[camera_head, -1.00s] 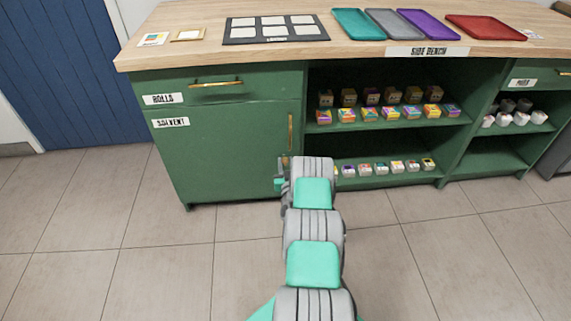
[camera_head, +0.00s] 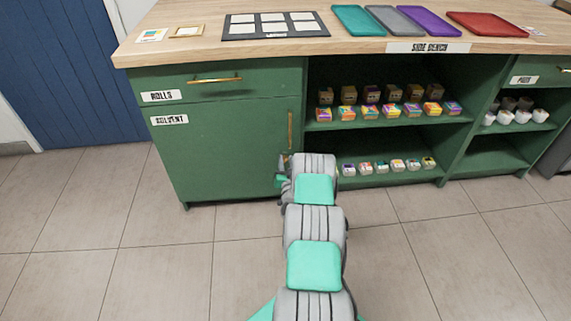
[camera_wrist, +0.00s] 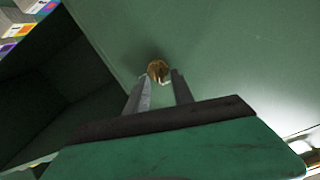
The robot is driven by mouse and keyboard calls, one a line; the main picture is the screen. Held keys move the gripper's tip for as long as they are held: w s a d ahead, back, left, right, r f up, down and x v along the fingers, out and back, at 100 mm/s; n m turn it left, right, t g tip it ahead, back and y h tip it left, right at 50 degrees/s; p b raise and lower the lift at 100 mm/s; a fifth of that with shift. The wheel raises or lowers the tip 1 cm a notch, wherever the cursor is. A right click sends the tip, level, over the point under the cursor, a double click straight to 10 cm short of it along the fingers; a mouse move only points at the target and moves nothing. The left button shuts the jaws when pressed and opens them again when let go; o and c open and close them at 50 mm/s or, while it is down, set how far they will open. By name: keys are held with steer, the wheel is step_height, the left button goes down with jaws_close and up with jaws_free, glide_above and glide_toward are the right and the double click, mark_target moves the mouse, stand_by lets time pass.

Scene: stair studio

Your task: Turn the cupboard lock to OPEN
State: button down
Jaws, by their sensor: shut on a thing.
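The green cupboard door (camera_head: 225,158) labelled SOLVENT is closed, with an upright brass handle (camera_head: 290,131) near its right edge. In the wrist view a small round brass lock (camera_wrist: 157,69) sits on the green door face, right at my fingertips. My gripper (camera_wrist: 160,84) is shut on the lock, with one finger on each side of it. In the head view my gripper (camera_head: 284,165) is at the door just below the handle, mostly hidden by my arm. The lock's OPEN marking and its exact turn cannot be made out.
Open shelves with several small boxes (camera_head: 382,112) stand right of the door. The ROLLS drawer (camera_head: 215,82) is above it. The bench top (camera_head: 190,47) carries trays and a dark board. Bare tiled floor (camera_head: 165,255) lies in front.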

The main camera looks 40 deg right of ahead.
steer(key=m+b, duration=0.2)
steer(key=m, duration=0.1)
steer(key=shift+s+d+f+m, duration=0.1)
steer(key=shift+d+f+m, duration=0.1)
steer(key=shift+m, duration=0.1)
steer(key=m+b, duration=0.1)
steer(key=m, duration=0.2)
steer(key=shift+s+d+f+m, duration=0.1)
steer(key=shift+m, duration=0.2)
steer(key=m+b, duration=0.1)
steer(key=m, duration=0.2)
steer(key=shift+d+f+m+b, duration=0.1)
steer(key=shift+m+b, duration=0.2)
steer(key=shift+m, duration=0.1)
steer(key=shift+f+m+b, duration=0.2)
steer(key=shift+m+b, duration=0.2)
steer(key=shift+m, duration=1.7)
steer(key=c, duration=1.1)
jaws_free()
steer(key=shift+s, duration=0.1)
